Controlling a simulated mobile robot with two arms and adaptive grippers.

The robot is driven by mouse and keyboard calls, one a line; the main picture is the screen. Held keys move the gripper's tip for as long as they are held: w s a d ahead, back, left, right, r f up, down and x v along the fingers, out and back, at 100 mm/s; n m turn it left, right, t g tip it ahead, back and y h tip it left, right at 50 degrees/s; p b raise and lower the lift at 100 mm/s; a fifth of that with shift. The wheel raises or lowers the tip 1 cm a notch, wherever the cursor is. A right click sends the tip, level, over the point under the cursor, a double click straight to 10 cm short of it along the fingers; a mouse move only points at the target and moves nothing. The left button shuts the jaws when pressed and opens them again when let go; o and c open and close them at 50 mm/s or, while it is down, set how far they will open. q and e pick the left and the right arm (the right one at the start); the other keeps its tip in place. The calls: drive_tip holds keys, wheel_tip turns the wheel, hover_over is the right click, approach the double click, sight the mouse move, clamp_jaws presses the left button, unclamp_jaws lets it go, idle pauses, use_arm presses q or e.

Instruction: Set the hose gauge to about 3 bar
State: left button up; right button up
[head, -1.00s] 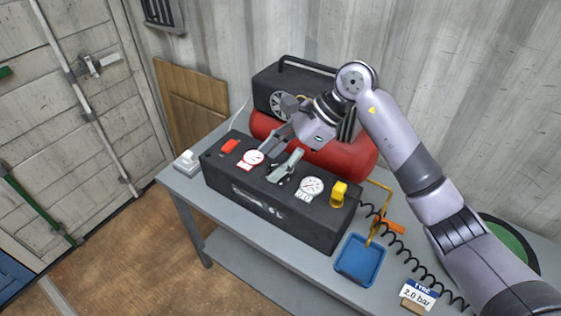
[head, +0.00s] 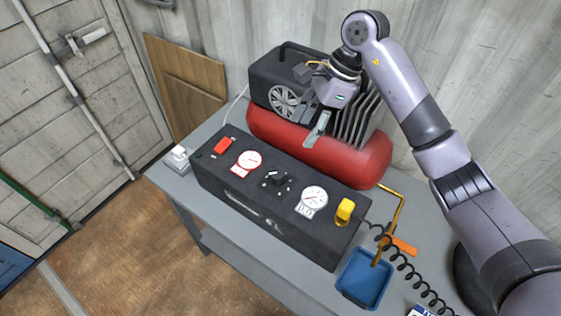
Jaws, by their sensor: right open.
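A black control box (head: 265,220) stands on the table. A red-rimmed gauge (head: 248,161) is on its left and a white gauge (head: 313,199) on its right; their readings and labels are too small to read. A black knob (head: 276,181) sits between the gauges on the box top. A yellow fitting (head: 344,211) stands at the box's right end, by the coiled black hose (head: 399,262). My right gripper (head: 317,131) is open and empty, above and behind the knob, in front of the red tank. My left gripper is not in view.
A compressor with a red tank (head: 300,150) stands behind the box. On the table (head: 259,268), a blue tray (head: 364,279) and an orange-handled tool (head: 403,245) lie at the right. A white switch box (head: 178,158) is at the left corner. A label card is cut off at the bottom.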

drive_tip(key=p, duration=0.2)
approach(279, 172)
drive_tip(key=p+x, duration=0.3)
drive_tip(key=x, duration=0.5)
drive_tip(key=shift+s+a, duration=0.1)
drive_tip(key=shift+a, duration=0.05)
drive_tip(key=shift+a+f, duration=0.2)
drive_tip(key=shift+f, duration=0.45)
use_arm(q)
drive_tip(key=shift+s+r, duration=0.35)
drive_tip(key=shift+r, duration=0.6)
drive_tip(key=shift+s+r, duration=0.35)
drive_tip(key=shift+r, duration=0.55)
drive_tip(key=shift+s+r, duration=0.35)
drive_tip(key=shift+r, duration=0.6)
use_arm(e)
drive_tip(key=c, duration=1.2)
